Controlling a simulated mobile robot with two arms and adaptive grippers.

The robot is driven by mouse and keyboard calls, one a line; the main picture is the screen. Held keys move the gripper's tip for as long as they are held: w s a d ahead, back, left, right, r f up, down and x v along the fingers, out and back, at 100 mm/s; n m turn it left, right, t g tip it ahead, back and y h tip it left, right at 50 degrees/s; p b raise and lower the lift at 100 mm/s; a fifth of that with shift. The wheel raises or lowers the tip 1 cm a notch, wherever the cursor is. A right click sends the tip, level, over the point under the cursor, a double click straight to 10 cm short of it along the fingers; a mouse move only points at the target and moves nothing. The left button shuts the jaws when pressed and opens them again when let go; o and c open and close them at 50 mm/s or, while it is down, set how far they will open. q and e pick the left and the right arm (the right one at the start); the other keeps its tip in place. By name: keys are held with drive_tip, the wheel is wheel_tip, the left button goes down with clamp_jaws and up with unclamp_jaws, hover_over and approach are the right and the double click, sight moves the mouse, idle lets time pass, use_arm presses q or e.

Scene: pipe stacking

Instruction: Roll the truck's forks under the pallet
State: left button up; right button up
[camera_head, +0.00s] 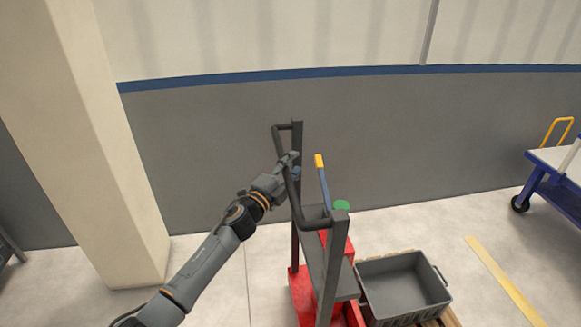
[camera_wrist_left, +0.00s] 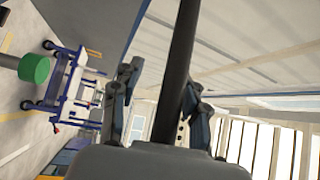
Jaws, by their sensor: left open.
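My left gripper (camera_head: 291,160) is open at the far side of the handle. In the left wrist view, the dark handle bar (camera_wrist_left: 180,75) passes between the spread fingers of my left gripper (camera_wrist_left: 162,100); contact cannot be told. The wooden pallet (camera_head: 448,318) lies right of the truck, mostly hidden under a grey crate.
The grey crate (camera_head: 402,287) looks empty. A pale pillar (camera_head: 90,150) stands left, a blue cart (camera_head: 555,175) right.

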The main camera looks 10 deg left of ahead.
use_arm(q)
drive_tip(key=v, duration=1.2)
